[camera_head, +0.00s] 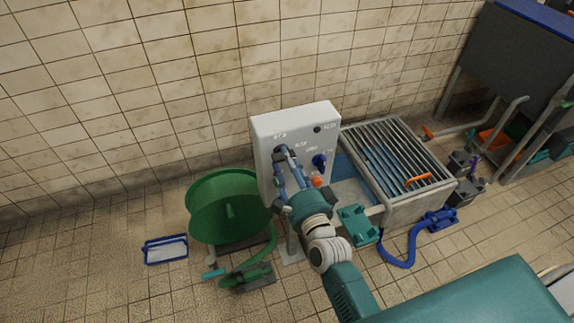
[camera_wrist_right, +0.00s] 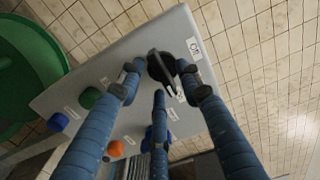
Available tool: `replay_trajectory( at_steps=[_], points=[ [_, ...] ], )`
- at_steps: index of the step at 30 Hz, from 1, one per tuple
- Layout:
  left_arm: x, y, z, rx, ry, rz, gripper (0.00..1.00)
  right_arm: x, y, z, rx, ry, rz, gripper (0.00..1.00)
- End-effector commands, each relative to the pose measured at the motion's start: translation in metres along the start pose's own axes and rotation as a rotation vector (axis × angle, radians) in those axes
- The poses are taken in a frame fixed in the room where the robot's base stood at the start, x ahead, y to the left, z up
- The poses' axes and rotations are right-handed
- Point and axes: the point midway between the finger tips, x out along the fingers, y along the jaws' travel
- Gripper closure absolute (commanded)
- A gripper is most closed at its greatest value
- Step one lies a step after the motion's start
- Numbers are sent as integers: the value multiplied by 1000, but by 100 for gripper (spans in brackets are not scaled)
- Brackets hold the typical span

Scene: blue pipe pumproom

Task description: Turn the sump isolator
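A light grey control panel (camera_head: 295,121) stands against the tiled wall. A black rotary switch (camera_wrist_right: 163,68), apparently the sump isolator, sits near the panel's edge in the wrist view, with small white labels beside it. My right gripper (camera_head: 284,160) reaches over the panel face. In the wrist view its blue fingers (camera_wrist_right: 161,76) stand apart around the black switch, two at its sides and one below. I see no clear grip on it; contact is hard to tell. The fingers partly hide the switch in the head view. My left gripper is not in view.
The panel also has a blue knob (camera_head: 319,160), an orange knob (camera_head: 317,182) and a green knob (camera_wrist_right: 90,97). A green round drum (camera_head: 215,195) stands left of the panel. A grated tank (camera_head: 398,152) stands to its right. A blue hose (camera_head: 402,262) lies on the floor.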

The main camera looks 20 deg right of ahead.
Motion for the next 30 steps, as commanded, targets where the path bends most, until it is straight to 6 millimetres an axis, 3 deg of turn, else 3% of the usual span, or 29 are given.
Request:
replay_trajectory(
  at_steps=[5,10,22,30],
  points=[
    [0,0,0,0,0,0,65,0,0,0,0,0,1,67],
    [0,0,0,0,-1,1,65,0,0,0,0,0,1,100],
    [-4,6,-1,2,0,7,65,0,-1,0,-40,0,1,100],
    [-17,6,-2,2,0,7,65,0,-2,-1,-203,-1,3,100]
  ],
)
